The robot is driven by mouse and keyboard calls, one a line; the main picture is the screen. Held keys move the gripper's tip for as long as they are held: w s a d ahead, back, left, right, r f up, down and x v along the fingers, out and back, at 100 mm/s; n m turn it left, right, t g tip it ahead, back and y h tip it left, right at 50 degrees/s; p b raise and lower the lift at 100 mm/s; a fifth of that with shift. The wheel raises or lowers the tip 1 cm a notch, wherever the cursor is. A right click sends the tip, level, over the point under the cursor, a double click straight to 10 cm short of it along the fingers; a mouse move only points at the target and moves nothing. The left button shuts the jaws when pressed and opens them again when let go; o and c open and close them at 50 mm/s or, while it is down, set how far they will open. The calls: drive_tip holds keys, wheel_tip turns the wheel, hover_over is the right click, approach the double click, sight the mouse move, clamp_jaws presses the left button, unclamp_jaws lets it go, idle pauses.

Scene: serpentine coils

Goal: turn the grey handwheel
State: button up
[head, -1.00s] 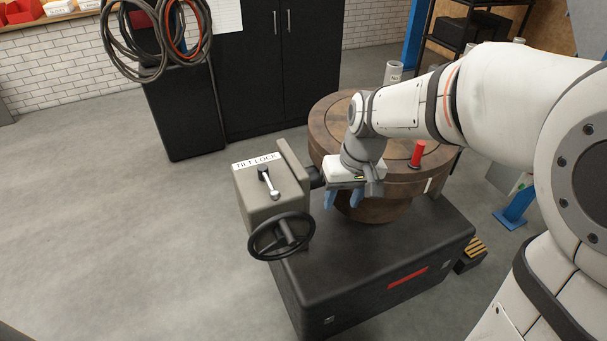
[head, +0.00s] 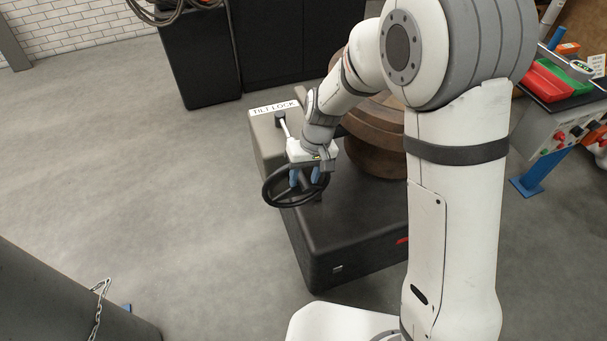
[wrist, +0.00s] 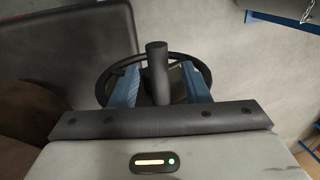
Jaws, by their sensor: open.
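The handwheel (head: 283,203) looks dark grey to black and sits on the front of the grey TILT LOCK housing (head: 262,145). My gripper (head: 305,182) is at the wheel, its two blue fingers pointing down over the ring. In the wrist view the wheel's rim (wrist: 103,82) shows behind and outside the fingers. A dark upright post (wrist: 157,70) of the wheel stands between the open fingers (wrist: 160,75), with a gap on each side. I cannot tell how deep the fingers reach. My wrist hides part of the wheel in the head view.
A small lever (head: 285,127) stands on the housing close to my wrist. The black machine base (head: 340,235) lies below, with a round brown table (head: 375,155) behind. A dark grey structure with a chain (head: 97,300) is at lower left. The floor at left is clear.

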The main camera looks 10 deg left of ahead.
drive_tip(key=shift+f, duration=0.25)
drive_tip(key=c, duration=0.9)
clamp_jaws()
drive_tip(key=shift+a, duration=0.1)
